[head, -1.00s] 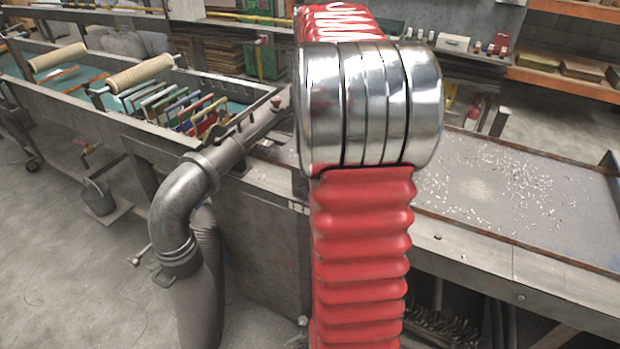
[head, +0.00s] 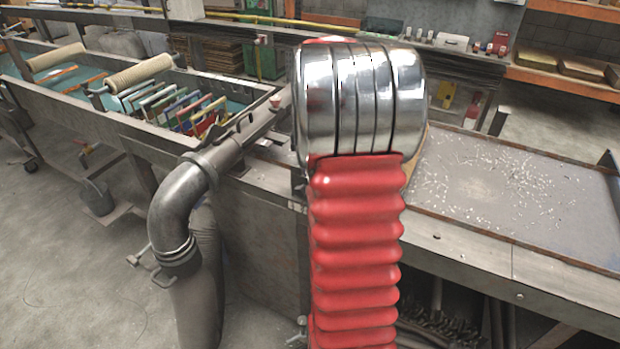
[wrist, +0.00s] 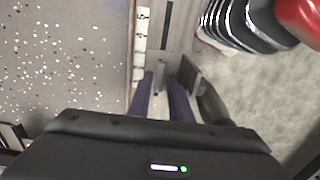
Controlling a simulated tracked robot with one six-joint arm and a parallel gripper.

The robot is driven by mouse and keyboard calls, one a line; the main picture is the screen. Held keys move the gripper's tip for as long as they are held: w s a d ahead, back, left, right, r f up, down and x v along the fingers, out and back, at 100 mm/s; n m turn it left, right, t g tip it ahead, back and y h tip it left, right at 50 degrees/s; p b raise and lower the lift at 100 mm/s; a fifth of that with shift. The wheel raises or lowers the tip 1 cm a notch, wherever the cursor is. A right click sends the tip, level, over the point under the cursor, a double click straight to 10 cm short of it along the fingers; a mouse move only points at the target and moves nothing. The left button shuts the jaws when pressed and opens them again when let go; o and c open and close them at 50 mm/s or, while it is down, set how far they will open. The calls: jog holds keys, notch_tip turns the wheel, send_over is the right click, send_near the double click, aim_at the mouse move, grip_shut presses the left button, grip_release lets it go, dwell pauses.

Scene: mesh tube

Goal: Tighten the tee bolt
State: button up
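A grey elbow pipe (head: 168,205) comes off the trough, and a grey tube (head: 195,310) hangs from its lower end. A ring clamp (head: 176,256) circles the joint. A small T-shaped bolt (head: 140,256) sticks out to the left of the clamp; its thread is too small to make out. My gripper is hidden behind my red arm in the head view. In the wrist view my gripper (wrist: 160,88) shows two dark purple fingers with a gap between them. A small grey part (wrist: 160,72) shows beyond the gap; I cannot tell whether it is touched. The bolt is not recognisable there.
A speckled tray table (head: 510,200) lies to the right. A long trough (head: 100,105) with rollers and coloured frames runs to the left. A grey bucket (head: 97,197) stands at the left. The floor (head: 70,280) left of the tube is mostly clear.

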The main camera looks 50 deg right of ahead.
jog(key=shift+f, duration=1.2)
jog(key=shift+c, duration=0.4)
